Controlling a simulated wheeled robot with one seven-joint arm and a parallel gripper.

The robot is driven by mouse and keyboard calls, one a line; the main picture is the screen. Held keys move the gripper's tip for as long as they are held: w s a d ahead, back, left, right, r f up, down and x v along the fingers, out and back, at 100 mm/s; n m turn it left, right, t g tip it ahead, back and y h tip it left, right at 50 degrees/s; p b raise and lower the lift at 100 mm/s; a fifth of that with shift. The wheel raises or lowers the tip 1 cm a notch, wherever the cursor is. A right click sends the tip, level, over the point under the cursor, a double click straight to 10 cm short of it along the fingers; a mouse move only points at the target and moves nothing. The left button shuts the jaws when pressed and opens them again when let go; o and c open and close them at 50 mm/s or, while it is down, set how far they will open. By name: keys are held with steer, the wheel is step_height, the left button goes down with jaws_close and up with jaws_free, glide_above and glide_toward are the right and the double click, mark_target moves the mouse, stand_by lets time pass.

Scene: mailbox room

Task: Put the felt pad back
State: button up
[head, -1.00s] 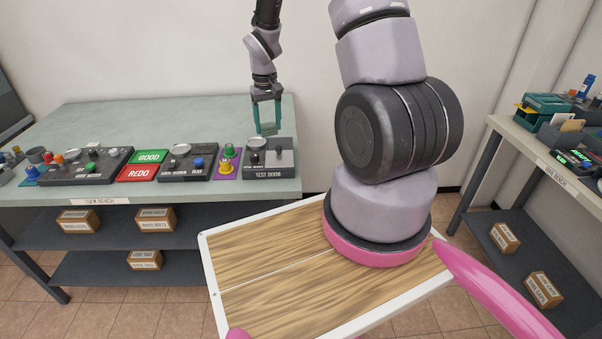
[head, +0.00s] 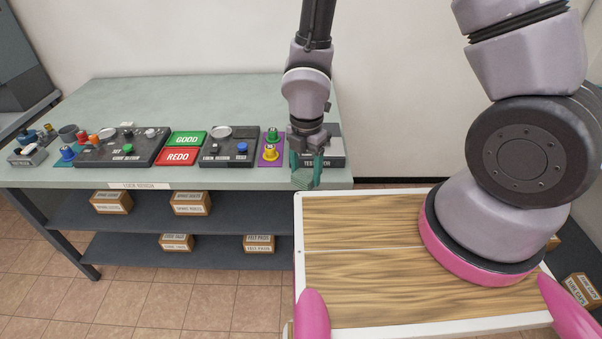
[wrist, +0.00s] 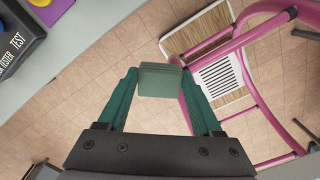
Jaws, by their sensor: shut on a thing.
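My gripper (head: 307,172) has green fingers and hangs at the front edge of the lock bench, in front of the dark test unit at the bench's right end. In the wrist view my gripper (wrist: 160,82) is shut on a small grey-green block, which looks like the felt pad (wrist: 161,77). The pad sits between the fingertips, with floor tiles far below it. In the head view the pad cannot be made out clearly between the fingers. A cardboard box labelled felt pads (head: 259,244) stands on the lower shelf under the bench.
The bench (head: 200,97) holds several dark units, a green GOOD plate (head: 187,138) and a red REDO plate (head: 177,157). Other labelled boxes (head: 191,203) stand on the shelves below. My wooden-topped base is close to the bench's right front. The bench's back is clear.

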steer(key=s+a+n, duration=0.1)
steer(key=s+n, duration=0.5)
steer(key=s, duration=0.1)
steer(key=shift+s+a+f+n, duration=0.25)
steer(key=shift+s+a+n, duration=0.05)
steer(key=shift+s, duration=0.05)
glide_toward(300, 161)
steer(key=s+f, duration=0.1)
steer(key=s, duration=0.1)
steer(key=f, duration=0.2)
steer(key=shift+s+f, duration=0.25)
steer(key=shift+f, duration=0.15)
steer(key=shift+w+f, duration=0.2)
steer(key=shift+f, duration=1.85)
steer(key=shift+f, duration=0.1)
